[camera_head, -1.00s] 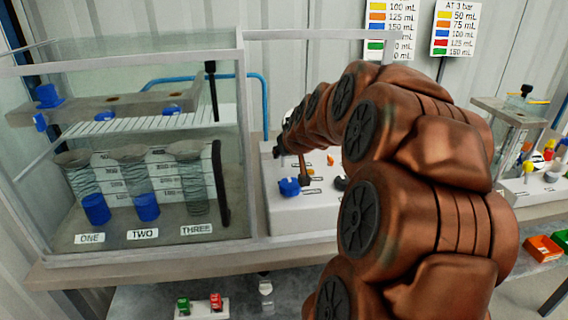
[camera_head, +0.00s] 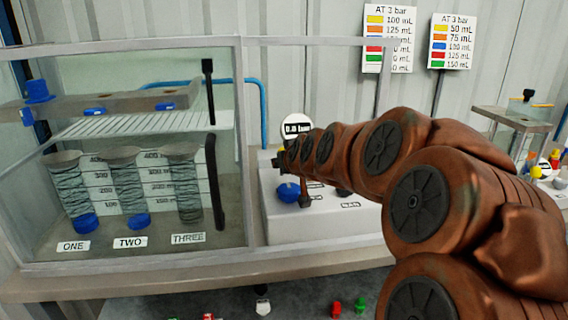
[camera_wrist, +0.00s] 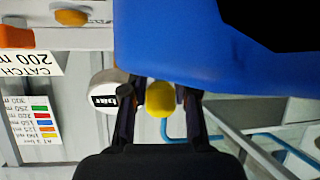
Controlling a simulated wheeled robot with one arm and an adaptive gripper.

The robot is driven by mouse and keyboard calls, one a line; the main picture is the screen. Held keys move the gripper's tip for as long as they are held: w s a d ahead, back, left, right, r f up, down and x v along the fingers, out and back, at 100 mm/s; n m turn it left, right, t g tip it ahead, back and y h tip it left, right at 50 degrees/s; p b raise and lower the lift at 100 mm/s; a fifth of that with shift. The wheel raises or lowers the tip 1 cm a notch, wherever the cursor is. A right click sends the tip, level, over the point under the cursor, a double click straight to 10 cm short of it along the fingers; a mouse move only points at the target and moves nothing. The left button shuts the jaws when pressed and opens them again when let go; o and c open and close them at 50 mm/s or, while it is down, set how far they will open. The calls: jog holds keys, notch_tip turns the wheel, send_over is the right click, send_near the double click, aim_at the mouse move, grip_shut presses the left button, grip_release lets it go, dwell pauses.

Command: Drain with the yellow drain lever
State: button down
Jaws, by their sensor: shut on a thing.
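In the wrist view, which is upside down, my gripper (camera_wrist: 160,105) has its two dark fingers on either side of a round yellow knob (camera_wrist: 160,98), apparently the drain lever's end, and is shut on it. Behind the glass stand cylinders ONE (camera_head: 70,188), TWO (camera_head: 129,183) and THREE (camera_head: 186,185). ONE and TWO each hold a shallow blue layer at the bottom. No blue shows in THREE.
A blue knob (camera_head: 289,192) sits on the pale control box (camera_head: 310,226). A round gauge (camera_head: 297,127) stands behind it, apparently reading 0.0 bar. The glass tank wall (camera_head: 240,150) is close on the left. Red (camera_head: 336,307) and green (camera_head: 360,305) items lie below the bench.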

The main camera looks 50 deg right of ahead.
jog(key=c, duration=0.8)
grip_release()
jog(key=shift+c, duration=0.2)
jog(key=shift+s, duration=0.1)
jog(key=shift+v, duration=3.7)
